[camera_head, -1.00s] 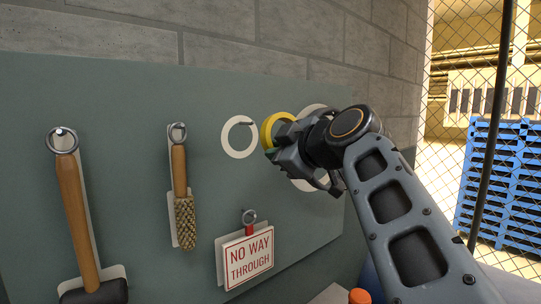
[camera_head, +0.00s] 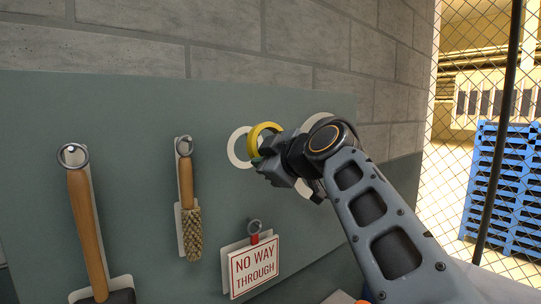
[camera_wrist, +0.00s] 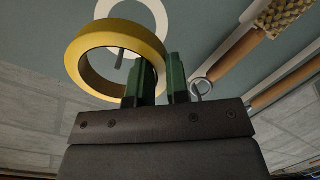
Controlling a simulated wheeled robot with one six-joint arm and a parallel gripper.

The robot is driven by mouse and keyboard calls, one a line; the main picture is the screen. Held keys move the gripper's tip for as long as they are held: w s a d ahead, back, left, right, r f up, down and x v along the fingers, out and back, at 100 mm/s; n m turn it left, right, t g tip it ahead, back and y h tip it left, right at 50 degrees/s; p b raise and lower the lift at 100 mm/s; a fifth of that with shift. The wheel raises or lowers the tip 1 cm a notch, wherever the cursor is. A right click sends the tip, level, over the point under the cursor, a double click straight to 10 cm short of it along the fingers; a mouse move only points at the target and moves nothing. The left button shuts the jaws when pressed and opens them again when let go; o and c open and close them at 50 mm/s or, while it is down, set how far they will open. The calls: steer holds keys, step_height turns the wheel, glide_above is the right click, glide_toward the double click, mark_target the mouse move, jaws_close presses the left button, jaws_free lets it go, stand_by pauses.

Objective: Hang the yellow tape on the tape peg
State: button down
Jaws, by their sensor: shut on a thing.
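The yellow tape (camera_head: 267,128) is a thick ring held in my gripper (camera_head: 260,160) in front of the grey-green board. In the wrist view the tape (camera_wrist: 90,48) stands at the left, its near wall at the green fingertips (camera_wrist: 159,78). The dark tape peg (camera_wrist: 120,62) shows through the tape's opening in the wrist view. I cannot tell whether the tape is around the peg or only in front of it. A white ring outline (camera_head: 234,150) on the board lies behind the tape, partly covered. In the head view the peg is hidden.
A hammer (camera_head: 84,215), a brush (camera_head: 189,205) and a "NO WAY THROUGH" sign (camera_head: 254,267) hang on the board (camera_head: 130,130). Another white outline (camera_head: 318,128) is partly behind my arm. A wire fence and blue pallets (camera_head: 505,190) stand at the right.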

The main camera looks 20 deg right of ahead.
steer(key=shift+p+x, duration=0.5)
steer(key=shift+x, duration=0.6)
steer(key=shift+w+a+r, duration=0.1)
steer(key=shift+w+a, duration=0.1)
steer(key=shift+w, duration=0.6)
steer(key=shift+w, duration=0.15)
steer(key=shift+a+b, duration=0.1)
steer(key=shift+b, duration=0.7)
steer(key=shift+w, duration=0.1)
steer(key=shift+w+a+f+b, duration=0.15)
steer(key=shift+w+f+b, duration=0.15)
steer(key=shift+b, duration=0.05)
steer(key=shift+w+f+b, duration=0.1)
steer(key=shift+f+b, duration=0.1)
steer(key=shift+b, duration=0.2)
stand_by(0.5)
stand_by(1.0)
steer(key=c, duration=1)
jaws_free()
